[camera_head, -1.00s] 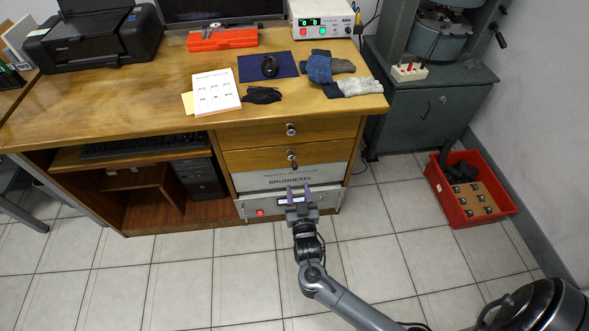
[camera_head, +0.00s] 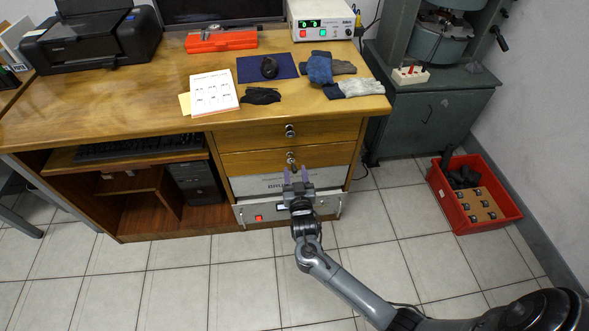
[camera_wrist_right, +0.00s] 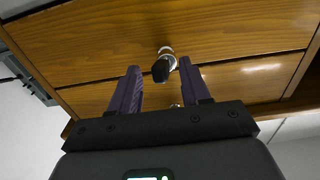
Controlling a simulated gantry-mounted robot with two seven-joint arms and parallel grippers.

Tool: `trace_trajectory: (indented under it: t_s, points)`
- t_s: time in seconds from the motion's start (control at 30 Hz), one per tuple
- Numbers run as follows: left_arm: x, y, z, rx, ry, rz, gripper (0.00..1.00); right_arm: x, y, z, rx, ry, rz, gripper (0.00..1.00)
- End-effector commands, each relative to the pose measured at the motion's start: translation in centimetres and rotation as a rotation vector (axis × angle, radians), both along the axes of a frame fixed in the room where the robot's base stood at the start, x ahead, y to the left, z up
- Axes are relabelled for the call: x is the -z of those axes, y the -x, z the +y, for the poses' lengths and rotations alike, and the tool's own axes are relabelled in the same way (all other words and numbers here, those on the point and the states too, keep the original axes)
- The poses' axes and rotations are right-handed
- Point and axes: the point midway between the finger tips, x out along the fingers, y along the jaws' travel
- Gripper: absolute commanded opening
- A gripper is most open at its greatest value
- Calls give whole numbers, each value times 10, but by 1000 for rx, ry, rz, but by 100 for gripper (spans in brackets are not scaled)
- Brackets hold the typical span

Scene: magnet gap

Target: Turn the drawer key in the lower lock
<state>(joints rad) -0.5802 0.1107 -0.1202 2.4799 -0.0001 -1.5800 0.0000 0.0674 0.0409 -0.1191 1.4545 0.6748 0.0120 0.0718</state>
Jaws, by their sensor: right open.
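The drawer key (camera_head: 292,165) has a dark head and sits in the lower lock (camera_head: 291,155) of the wooden drawers. In the right wrist view the key's black head (camera_wrist_right: 160,71) sticks out from its silver lock (camera_wrist_right: 166,51), between and slightly beyond my fingertips. My right gripper (camera_head: 296,171) is open, just in front of and below the key, with its two purple fingers apart. It also shows in the right wrist view (camera_wrist_right: 159,68), with nothing held. I cannot tell whether a finger touches the key. My left gripper is not in view.
Another lock (camera_head: 290,131) is on the upper drawer. Below the drawers, a pale panel and a white device with a red switch (camera_head: 258,218) stand behind my right gripper. A red crate (camera_head: 464,224) is on the floor at right. The floor in front is clear.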

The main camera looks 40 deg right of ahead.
Motion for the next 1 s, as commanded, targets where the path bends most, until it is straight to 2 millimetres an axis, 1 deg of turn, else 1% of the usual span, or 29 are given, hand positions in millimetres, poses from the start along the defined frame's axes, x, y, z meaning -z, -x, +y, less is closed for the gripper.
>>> trace_trajectory:
  t_s: [0.1,0.7,1.0]
  points:
    - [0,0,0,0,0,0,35,0,0,0,0,0,0,47]
    - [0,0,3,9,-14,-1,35,0,0,0,1,0,0,1]
    - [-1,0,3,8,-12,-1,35,0,1,-1,3,3,2,0]
